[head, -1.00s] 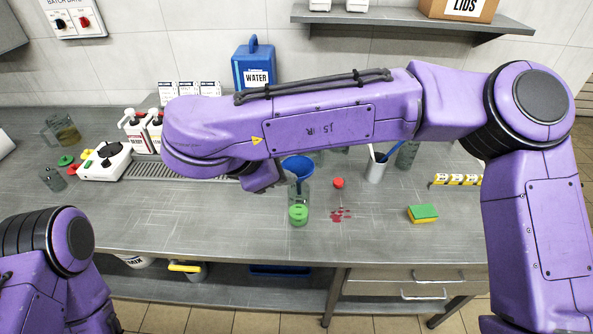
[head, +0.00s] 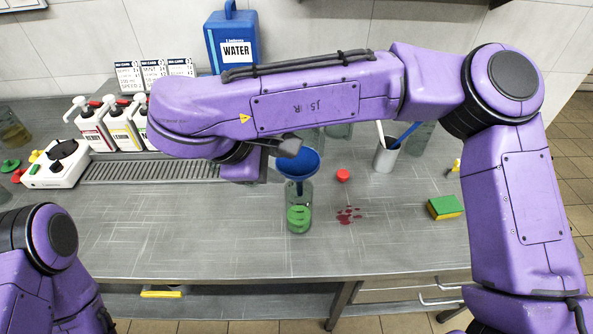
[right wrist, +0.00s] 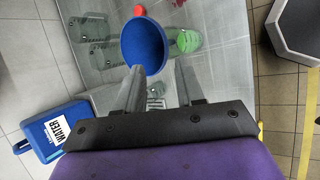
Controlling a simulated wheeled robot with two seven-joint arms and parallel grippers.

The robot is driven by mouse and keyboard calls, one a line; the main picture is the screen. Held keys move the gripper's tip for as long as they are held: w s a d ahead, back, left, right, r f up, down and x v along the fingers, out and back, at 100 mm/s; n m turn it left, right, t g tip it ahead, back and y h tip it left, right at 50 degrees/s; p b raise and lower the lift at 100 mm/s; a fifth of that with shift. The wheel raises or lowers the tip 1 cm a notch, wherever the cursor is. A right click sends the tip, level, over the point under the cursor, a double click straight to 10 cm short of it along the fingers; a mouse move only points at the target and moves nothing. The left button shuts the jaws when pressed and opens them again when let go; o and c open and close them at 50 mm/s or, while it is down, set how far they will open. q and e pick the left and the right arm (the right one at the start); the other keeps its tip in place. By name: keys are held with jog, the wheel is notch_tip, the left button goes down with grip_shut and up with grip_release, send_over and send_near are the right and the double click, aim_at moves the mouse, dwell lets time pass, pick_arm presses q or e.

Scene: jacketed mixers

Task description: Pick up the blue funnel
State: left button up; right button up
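The blue funnel (head: 300,163) stands upright with its spout in the mouth of a clear glass vessel (head: 299,192) on the bench. In the right wrist view the funnel (right wrist: 146,42) is a blue bowl seen from above. My right gripper (head: 290,148) is close beside the funnel's rim, on its left. In the right wrist view the fingers (right wrist: 160,75) are apart with nothing held between them. One fingertip overlaps the funnel's near edge; I cannot tell whether it touches. My left gripper is out of view; only part of my left arm shows.
A red cap (head: 343,175), a dark red spill (head: 348,215) and a sponge (head: 445,207) lie to the right. A beaker with tools (head: 387,156) stands behind. The front bench is clear.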

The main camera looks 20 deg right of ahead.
aim_at(293, 176)
jog(key=p+x, duration=0.3)
jog(key=x, duration=0.4)
jog(key=shift+w+d+f, duration=0.1)
jog(key=shift+d+f, duration=0.05)
jog(key=shift+f, duration=0.15)
jog(key=shift+w+d+f, duration=0.15)
jog(key=shift+d+f, duration=0.1)
jog(key=shift+f, duration=0.1)
jog(key=shift+a, duration=0.1)
grip_shut()
